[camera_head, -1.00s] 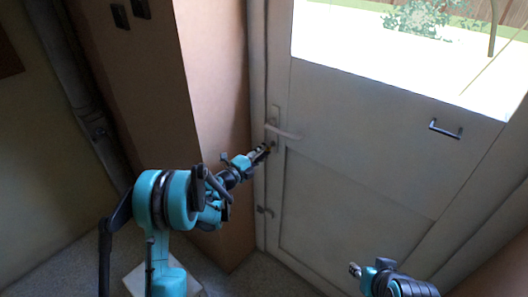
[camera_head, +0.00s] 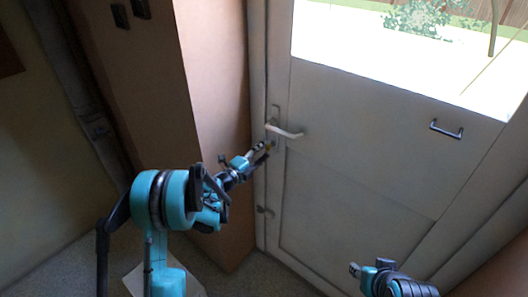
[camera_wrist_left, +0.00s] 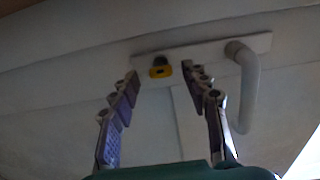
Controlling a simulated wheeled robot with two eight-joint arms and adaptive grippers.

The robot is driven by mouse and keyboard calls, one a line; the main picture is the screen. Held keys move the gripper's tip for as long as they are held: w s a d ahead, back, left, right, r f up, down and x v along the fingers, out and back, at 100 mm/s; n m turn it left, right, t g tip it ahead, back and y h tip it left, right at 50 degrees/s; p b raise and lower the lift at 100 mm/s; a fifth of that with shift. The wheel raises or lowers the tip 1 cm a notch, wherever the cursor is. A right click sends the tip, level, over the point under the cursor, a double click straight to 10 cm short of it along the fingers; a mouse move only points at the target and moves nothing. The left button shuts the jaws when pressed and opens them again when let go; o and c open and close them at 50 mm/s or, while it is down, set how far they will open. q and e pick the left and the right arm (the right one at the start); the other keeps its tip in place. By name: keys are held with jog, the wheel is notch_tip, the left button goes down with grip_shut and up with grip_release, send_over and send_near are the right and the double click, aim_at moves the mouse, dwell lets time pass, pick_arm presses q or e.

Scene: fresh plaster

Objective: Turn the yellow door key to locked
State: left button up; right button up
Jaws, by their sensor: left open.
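The yellow key (camera_wrist_left: 160,72) sits in the lock on the white handle plate (camera_wrist_left: 200,54) in the left wrist view. Its bow looks wider than tall, with a dark part above it. In the head view the key (camera_head: 270,146) is a small yellowish spot below the door handle (camera_head: 285,131). My left gripper (camera_head: 264,149) is open just in front of the key. In the left wrist view its fingers (camera_wrist_left: 160,84) stand on either side of the key, apparently without touching it. My right gripper (camera_head: 355,270) is low at the right, away from the lock; its jaw state is unclear.
The white door (camera_head: 350,120) is closed, with a bright window at the top and a dark pull handle (camera_head: 446,130) at the right. A brown wall pillar (camera_head: 215,90) stands close left of the frame. The lever handle (camera_wrist_left: 243,85) is right beside my left fingers.

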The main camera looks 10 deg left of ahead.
pick_arm(q)
jog(key=v, duration=1.1)
jog(key=shift+s+r, duration=0.1)
jog(key=shift+r, duration=0.05)
jog(key=a+r+n+t+y, duration=0.4)
jog(key=r+n+y, duration=0.3)
jog(key=r, duration=0.6)
jog(key=s+a+r+n+g+y, duration=0.25)
jog(key=s+n+y, duration=0.3)
jog(key=n, duration=0.45)
jog(key=s+d+f+n+g+h, duration=0.1)
jog(key=s+d+f+n+g, duration=0.1)
jog(key=s, duration=0.6)
jog(key=s+d+f+n+g+h, duration=0.1)
jog(key=s+d+f+n+g, duration=0.1)
jog(key=s+d+f+g, duration=0.2)
jog(key=s+d+f+n+g+h, duration=0.1)
jog(key=s+d+f+n+g, duration=0.1)
jog(key=s+f, duration=0.6)
jog(key=s+d+g, duration=0.1)
jog(key=s+g, duration=0.1)
jog(key=s, duration=0.3)
jog(key=shift+d+n+h, duration=0.3)
jog(key=shift+d+h, duration=0.05)
jog(key=shift+f, duration=0.1)
